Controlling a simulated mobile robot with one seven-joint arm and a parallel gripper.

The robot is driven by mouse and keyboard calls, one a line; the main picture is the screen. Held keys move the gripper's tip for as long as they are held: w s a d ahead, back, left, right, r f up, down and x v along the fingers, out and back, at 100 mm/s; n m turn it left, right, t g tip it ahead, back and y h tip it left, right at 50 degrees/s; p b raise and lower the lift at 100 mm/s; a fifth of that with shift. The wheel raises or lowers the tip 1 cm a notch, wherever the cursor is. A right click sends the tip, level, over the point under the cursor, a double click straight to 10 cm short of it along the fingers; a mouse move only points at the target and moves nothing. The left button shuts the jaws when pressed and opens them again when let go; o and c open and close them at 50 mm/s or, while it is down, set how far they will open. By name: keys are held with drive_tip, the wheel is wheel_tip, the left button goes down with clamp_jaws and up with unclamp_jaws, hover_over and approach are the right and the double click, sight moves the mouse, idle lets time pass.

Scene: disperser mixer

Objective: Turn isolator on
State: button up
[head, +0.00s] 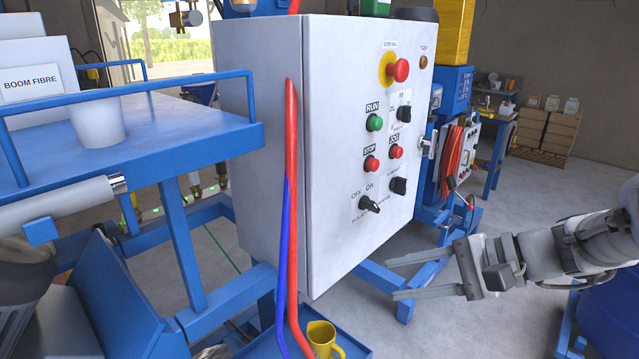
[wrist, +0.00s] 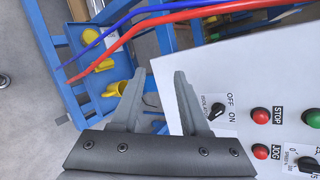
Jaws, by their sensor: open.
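The isolator is a black rotary knob (head: 369,204) low on the front of the grey control cabinet (head: 335,255), below OFF and ON labels. Its handle lies slantwise; I cannot tell for certain which label it points at. It also shows in the wrist view (wrist: 216,111), just right of the right finger. My gripper (head: 391,279) is open and empty, below and to the right of the knob in the head view, apart from it. In the wrist view the open fingers (wrist: 160,77) point past the cabinet's lower edge.
Above the isolator are a green RUN button (head: 374,122), a red STOP button (head: 371,164), a red JOG button (head: 396,152) and a red emergency stop (head: 398,70). Red and blue hoses (head: 291,220) hang along the cabinet's left edge. A yellow jug (head: 322,338) stands below.

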drive_tip(key=w+d+m+t+y, duration=0.2)
drive_tip(key=w+d+m+t, duration=0.15)
drive_tip(key=d, duration=0.25)
drive_tip(key=m+t, duration=0.4)
approach(376, 208)
drive_tip(key=p+x, duration=0.2)
drive_tip(key=x, duration=0.7)
drive_tip(key=shift+w, duration=0.2)
clamp_jaws()
